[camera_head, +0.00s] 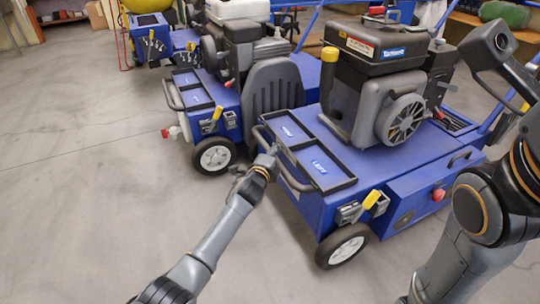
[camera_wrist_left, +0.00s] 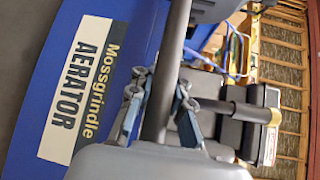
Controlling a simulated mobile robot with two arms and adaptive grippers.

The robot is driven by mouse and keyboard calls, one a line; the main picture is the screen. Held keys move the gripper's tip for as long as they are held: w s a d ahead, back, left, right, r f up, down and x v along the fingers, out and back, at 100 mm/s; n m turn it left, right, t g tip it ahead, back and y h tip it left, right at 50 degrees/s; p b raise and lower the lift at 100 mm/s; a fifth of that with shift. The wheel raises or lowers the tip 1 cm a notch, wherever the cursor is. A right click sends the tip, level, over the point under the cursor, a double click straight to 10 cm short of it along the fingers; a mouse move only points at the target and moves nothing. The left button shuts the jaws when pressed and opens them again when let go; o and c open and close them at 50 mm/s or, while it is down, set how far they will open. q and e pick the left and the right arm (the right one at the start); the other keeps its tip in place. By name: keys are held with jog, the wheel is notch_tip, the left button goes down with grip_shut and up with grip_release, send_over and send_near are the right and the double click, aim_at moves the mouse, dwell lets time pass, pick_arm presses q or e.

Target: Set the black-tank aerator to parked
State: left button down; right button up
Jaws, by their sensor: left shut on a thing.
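The black-tank aerator (camera_head: 330,215) is a blue machine with a black tank (camera_head: 378,42) and dark engine, at the right of the head view. Its dark front handle bar (camera_head: 292,181) curves along the left edge beside two black trays. My left gripper (camera_head: 268,158) is shut on this bar. In the left wrist view the bar (camera_wrist_left: 165,80) runs between the fingers of the gripper (camera_wrist_left: 160,110), beside a label reading "Mossgrindle AERATOR" (camera_wrist_left: 78,92). A yellow lever (camera_head: 372,199) stands tilted on the side panel above the front wheel.
A second blue aerator with a white tank (camera_head: 238,9) stands behind, its yellow lever (camera_head: 217,114) tilted too. A third machine with a yellow tank (camera_head: 148,5) is farther back. A red knob (camera_head: 438,194) sticks out from the near machine. The grey floor (camera_head: 80,200) at left is clear.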

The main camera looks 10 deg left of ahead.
pick_arm(q)
jog(key=shift+s+d+r, duration=0.1)
jog(key=shift+d+r, duration=0.2)
jog(key=shift+d, duration=0.35)
jog(key=c, duration=1.2)
grip_release()
jog(key=shift+r, duration=0.1)
jog(key=v, duration=1.2)
jog(key=shift+a+f, duration=0.2)
jog(key=shift+a, duration=0.25)
